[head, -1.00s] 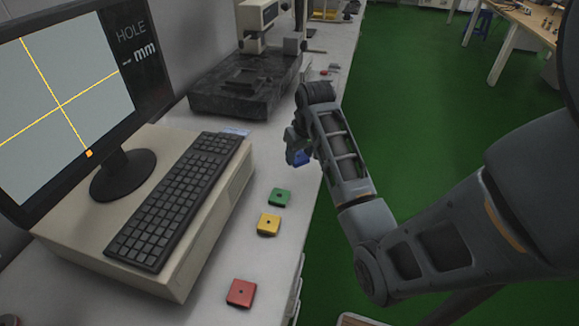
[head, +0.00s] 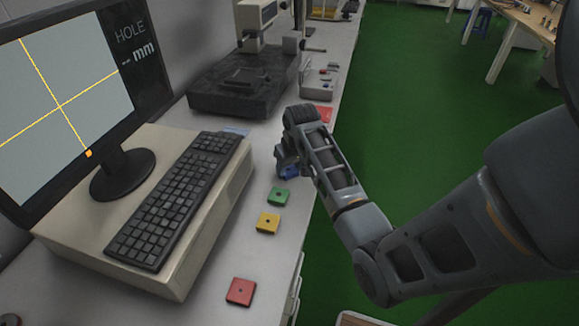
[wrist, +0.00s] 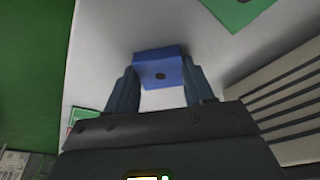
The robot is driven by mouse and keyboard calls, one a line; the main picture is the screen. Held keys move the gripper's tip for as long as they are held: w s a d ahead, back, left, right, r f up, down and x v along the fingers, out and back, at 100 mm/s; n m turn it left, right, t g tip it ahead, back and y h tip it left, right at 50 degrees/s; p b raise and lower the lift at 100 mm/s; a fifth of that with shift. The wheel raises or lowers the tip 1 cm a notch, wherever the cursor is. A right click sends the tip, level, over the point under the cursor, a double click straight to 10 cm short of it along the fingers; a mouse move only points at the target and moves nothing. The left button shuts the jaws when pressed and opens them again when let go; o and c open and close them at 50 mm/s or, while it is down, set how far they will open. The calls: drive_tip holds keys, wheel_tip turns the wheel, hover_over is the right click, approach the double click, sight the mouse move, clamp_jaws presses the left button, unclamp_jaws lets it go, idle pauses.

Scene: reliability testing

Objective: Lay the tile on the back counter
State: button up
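A small blue tile (wrist: 158,62) with a dark central hole is between the two fingers of my gripper (wrist: 162,84), which is shut on it. In the head view the blue tile (head: 289,173) shows below my gripper, just beyond the green tile (head: 280,196). The light grey counter (head: 222,265) runs along the wall at left. The blue tile is over this counter near its right edge; whether it touches the surface I cannot tell.
A yellow tile (head: 268,223) and a red tile (head: 240,292) lie in a row with the green one. A keyboard (head: 170,195) and monitor (head: 70,85) stand left. A black stone block (head: 238,88) is beyond. Bare counter lies between the yellow and red tiles.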

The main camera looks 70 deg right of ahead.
drive_tip(key=o, duration=0.5)
drive_tip(key=shift+c, duration=0.2)
